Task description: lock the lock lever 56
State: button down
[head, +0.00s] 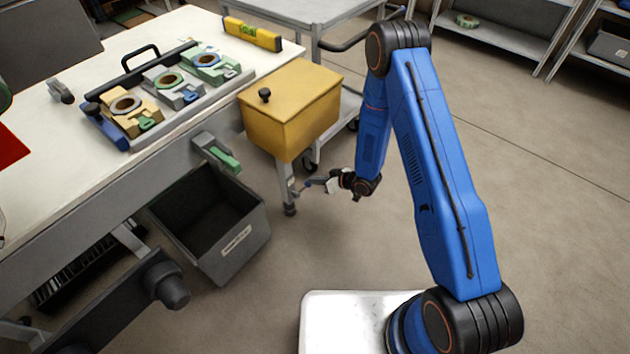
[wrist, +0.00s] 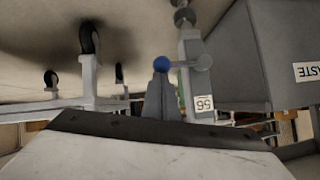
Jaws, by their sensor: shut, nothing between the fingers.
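Lock lever 56 is a short grey arm with a blue ball end (wrist: 161,64). It juts sideways from a grey post (wrist: 190,75) bearing a "56" label (wrist: 204,103). In the head view the post (head: 284,178) stands below the yellow box, with the small blue ball (head: 307,186) beside it. My gripper (head: 317,182) points left at the lever. In the wrist view its shut fingers (wrist: 160,82) end right at the ball, with nothing held. I cannot tell whether they touch it. The fingers hide part of what lies behind them.
The yellow box (head: 290,105) overhangs the post. A dark waste bin (head: 225,245) stands left of it, also close by in the wrist view (wrist: 240,60). A green-handled lever (head: 222,157) sits on the bench front (head: 100,195). Open floor (head: 520,200) lies to the right.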

jog(key=s+a+f+m+g+y, duration=0.1)
jog(key=s+f+m+g+y, duration=0.1)
jog(key=f+m+y, duration=0.2)
jog(key=s+a+f+m+g+y, duration=0.1)
jog(key=f+m+g+y, duration=0.1)
jog(key=f+m, duration=0.3)
jog(key=shift+s+a+f+m+y, duration=0.35)
jog(key=shift+f+y, duration=0.55)
jog(key=shift+f, duration=0.8)
jog(key=shift+s+a, duration=0.1)
